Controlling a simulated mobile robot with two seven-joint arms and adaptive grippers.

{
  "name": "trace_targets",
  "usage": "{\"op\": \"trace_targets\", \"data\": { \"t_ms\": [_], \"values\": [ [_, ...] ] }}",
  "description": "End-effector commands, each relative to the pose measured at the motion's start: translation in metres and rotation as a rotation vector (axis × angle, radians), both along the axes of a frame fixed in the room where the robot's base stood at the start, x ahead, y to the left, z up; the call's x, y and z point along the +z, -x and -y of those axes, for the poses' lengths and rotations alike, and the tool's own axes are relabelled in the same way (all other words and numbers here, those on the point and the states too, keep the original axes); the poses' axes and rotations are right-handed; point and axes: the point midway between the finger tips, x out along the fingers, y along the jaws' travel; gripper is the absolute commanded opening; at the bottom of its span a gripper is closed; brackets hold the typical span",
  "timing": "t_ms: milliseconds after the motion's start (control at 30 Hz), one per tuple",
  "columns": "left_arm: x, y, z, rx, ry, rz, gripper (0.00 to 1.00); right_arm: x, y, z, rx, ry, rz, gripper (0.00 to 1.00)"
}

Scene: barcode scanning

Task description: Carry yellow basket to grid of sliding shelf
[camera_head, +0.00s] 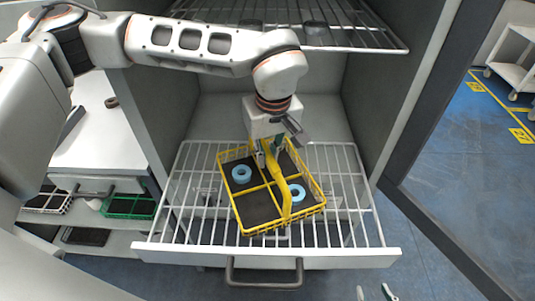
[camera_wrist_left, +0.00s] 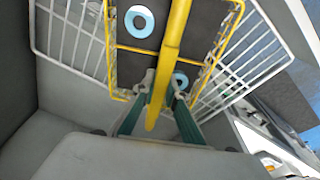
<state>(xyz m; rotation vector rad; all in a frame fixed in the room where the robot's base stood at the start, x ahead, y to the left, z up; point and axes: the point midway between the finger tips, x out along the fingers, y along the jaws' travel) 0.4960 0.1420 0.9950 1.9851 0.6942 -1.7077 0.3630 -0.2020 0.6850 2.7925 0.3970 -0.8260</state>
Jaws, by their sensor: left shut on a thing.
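The yellow basket (camera_head: 240,213) is a wire tray with dark compartments, over the middle of the pulled-out sliding shelf. The shelf's white wire grid (camera_head: 355,215) shows around it. The basket is turned slightly against the grid; I cannot tell whether it touches the bars. Light-blue rings (camera_head: 242,174) lie in two compartments. My left gripper (camera_head: 270,150) is shut on the basket's yellow handle, which runs between its teal fingers in the left wrist view (camera_wrist_left: 158,95). Only the fingertips of my right gripper (camera_head: 375,293) show at the bottom edge, apart and empty.
A fixed wire rack (camera_head: 350,30) with a dark ring is above the sliding shelf. At the left, a white table (camera_head: 105,150) stands above a green basket (camera_head: 130,203). Bare grid lies on both sides of the yellow basket.

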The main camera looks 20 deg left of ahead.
Motion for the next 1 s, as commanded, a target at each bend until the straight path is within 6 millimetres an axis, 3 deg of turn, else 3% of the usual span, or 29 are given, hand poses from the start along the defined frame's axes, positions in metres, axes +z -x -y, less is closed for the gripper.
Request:
{"op": "trace_targets", "data": {
  "t_ms": [67,100,167,633,1000],
  "values": [
    [-0.001,-0.001,0.0,0.0,0.001,0.002,0.0,-0.002,0.0,0.0,0.0,0.0,0.0,0.4],
    [-0.003,0.0,0.0,0.0,0.0,0.0,0.15,-0.002,0.0,0.0,0.0,0.0,0.0,0.4],
    [-0.002,0.0,0.0,0.0,0.0,0.0,0.29,-0.001,0.0,0.0,0.0,0.0,0.001,0.4],
    [0.006,0.0,0.001,0.0,0.0,0.003,0.29,0.001,-0.001,0.0,0.0,0.0,0.003,0.4],
    [0.076,0.008,0.007,0.001,0.001,0.004,0.29,-0.005,-0.001,0.0,0.0,-0.001,0.002,0.4]
  ]
}}
